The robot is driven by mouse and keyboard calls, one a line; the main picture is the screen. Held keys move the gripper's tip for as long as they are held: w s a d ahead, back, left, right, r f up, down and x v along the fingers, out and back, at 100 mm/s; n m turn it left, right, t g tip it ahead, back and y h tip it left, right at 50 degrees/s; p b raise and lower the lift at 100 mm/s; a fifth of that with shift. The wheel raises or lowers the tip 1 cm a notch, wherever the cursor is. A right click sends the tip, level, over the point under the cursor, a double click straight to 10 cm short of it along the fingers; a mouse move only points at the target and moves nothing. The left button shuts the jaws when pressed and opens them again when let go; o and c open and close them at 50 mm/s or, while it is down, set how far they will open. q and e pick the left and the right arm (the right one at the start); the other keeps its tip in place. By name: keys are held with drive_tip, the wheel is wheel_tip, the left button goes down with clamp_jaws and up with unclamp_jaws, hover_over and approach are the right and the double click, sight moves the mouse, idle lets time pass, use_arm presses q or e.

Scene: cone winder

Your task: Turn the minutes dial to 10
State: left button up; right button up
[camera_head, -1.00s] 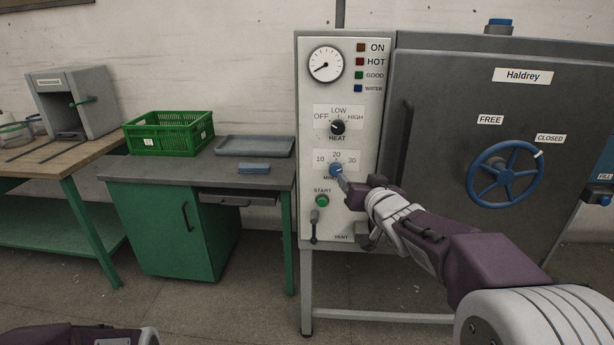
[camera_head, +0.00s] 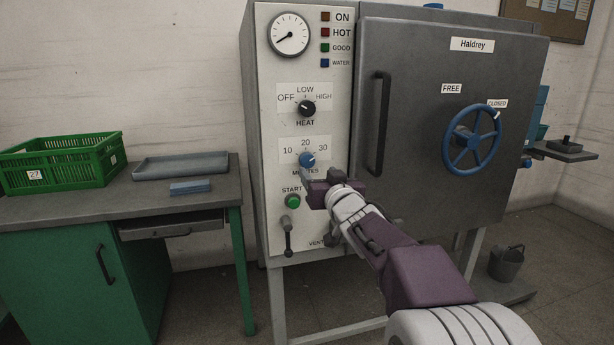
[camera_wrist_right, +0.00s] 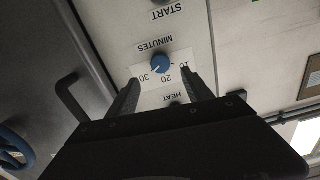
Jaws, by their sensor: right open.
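The blue minutes dial (camera_head: 307,160) is on the white control panel (camera_head: 272,130), below the scale 10, 20, 30. Its pale mark seems to point toward 30. The dial also shows upside down in the right wrist view (camera_wrist_right: 161,64). My right gripper (camera_head: 308,180) is in front of the panel, just below the dial in the head view. In the wrist view the right gripper (camera_wrist_right: 160,78) is open and empty, with the dial showing between and beyond its fingertips. Whether a finger touches the panel I cannot tell. My left gripper is not in view.
The black heat knob (camera_head: 307,108) sits above the dial and the green start button (camera_head: 292,201) below. A vent lever (camera_head: 287,235) hangs lower. The door handle (camera_head: 378,125) and blue wheel (camera_head: 472,140) are right. A bench with a green crate (camera_head: 60,165) stands left.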

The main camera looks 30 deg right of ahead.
sight(308, 162)
drive_tip(key=b+x, duration=0.1)
drive_tip(key=x, duration=0.8)
drive_tip(key=shift+w, duration=0.1)
clamp_jaws()
